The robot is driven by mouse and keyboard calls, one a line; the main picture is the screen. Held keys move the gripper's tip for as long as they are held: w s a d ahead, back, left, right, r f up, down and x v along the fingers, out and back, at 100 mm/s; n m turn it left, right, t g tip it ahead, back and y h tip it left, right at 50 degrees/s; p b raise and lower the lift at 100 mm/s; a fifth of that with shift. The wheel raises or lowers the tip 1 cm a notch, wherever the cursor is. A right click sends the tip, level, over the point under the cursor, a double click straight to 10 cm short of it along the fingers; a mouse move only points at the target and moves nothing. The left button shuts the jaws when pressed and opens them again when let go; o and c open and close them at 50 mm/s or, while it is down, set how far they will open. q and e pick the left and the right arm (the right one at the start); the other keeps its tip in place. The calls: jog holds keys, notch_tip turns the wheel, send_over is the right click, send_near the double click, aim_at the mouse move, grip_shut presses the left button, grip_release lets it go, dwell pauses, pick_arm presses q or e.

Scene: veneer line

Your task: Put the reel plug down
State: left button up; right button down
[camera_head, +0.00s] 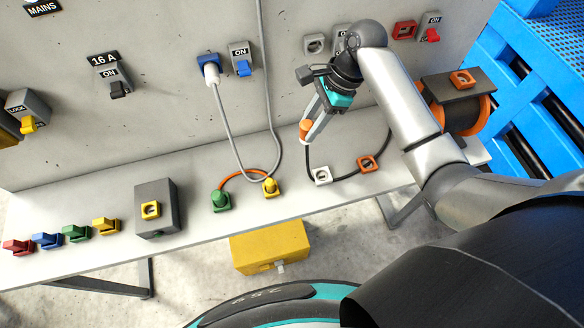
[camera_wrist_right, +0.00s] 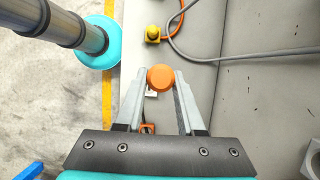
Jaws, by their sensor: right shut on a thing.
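The reel plug, an orange round-ended piece (camera_head: 305,127), is held between the fingertips of my right gripper (camera_head: 310,130). The gripper is over the back part of the white bench (camera_head: 205,180), and the plug appears to be above the bench top. In the right wrist view, the orange plug (camera_wrist_right: 160,77) sits between both fingers, seen end-on; its far side is hidden. My left gripper is not in view.
A cable reel (camera_head: 465,112) stands at the bench's right end. Green (camera_head: 221,200) and yellow (camera_head: 270,187) plugs joined by an orange lead lie left of the gripper. A grey cable hangs from the wall.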

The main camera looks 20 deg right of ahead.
notch_tip(320, 180, down, 15)
jog(key=b, duration=0.3)
jog(key=shift+r, duration=0.1)
jog(key=shift+f+b, duration=0.75)
jog(key=shift+f, duration=1.2)
jog(key=c, duration=0.5)
grip_release()
jog(key=p+v, duration=0.3)
jog(key=v, duration=0.9)
jog(key=shift+r, duration=0.1)
